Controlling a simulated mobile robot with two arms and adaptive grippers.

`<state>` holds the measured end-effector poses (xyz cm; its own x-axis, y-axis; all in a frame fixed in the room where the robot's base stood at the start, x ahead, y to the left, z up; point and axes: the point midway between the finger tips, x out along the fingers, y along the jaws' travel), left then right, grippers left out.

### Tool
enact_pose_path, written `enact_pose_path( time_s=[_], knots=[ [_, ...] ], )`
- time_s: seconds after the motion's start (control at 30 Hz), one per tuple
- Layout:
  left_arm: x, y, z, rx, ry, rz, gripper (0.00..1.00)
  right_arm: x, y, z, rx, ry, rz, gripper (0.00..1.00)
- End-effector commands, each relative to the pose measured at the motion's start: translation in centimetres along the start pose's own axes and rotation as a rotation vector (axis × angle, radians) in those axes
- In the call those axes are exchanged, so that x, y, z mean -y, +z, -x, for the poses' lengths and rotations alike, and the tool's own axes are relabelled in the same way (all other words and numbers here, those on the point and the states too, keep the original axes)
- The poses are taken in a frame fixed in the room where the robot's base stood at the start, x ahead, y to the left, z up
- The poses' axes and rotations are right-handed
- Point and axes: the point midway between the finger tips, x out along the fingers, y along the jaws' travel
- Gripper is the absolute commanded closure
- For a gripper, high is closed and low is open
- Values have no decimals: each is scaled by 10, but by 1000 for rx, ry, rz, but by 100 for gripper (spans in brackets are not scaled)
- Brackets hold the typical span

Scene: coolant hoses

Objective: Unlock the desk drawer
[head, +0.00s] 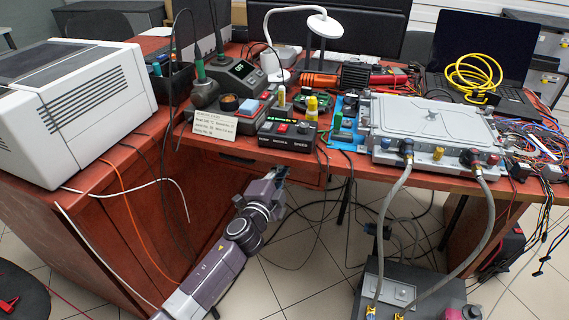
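The red-brown desk (215,151) has a drawer front (308,176) under its top, left of the middle of the head view. The drawer looks shut. My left gripper (281,173) is at the drawer front, just below the desk edge, and covers part of it. Its fingers are small and dark here, so I cannot tell whether they are open, shut or holding something. No lock or key can be made out; the gripper may hide them. My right gripper is not in view.
A white box-shaped machine (70,108) stands on the left of the desk. A black control box (288,134) sits near the front edge above the drawer. Grey hoses (392,205) run from the metal case (425,118) to a floor unit (405,287). Loose cables hang under the desk.

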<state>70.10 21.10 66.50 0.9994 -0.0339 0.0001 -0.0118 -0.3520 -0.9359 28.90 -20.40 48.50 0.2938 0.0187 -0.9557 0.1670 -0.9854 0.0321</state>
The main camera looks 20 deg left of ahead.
Motion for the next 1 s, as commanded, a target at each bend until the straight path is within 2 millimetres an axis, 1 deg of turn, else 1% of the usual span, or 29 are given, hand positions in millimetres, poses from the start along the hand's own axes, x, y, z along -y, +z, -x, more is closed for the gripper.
enact_pose_path(
  time_s=[0.2, 0.5, 0.73, 1.0],
  knots=[
    [3, 0, 0, 0, 1, -171, 100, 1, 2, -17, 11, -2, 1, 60],
    [4, -1, 0, 0, 1, -324, 100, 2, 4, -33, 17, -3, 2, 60],
    [4, -1, 0, -1, 2, -371, 100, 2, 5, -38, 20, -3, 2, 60],
    [4, -1, 0, -1, 2, -378, 100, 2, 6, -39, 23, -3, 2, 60]
  ],
)
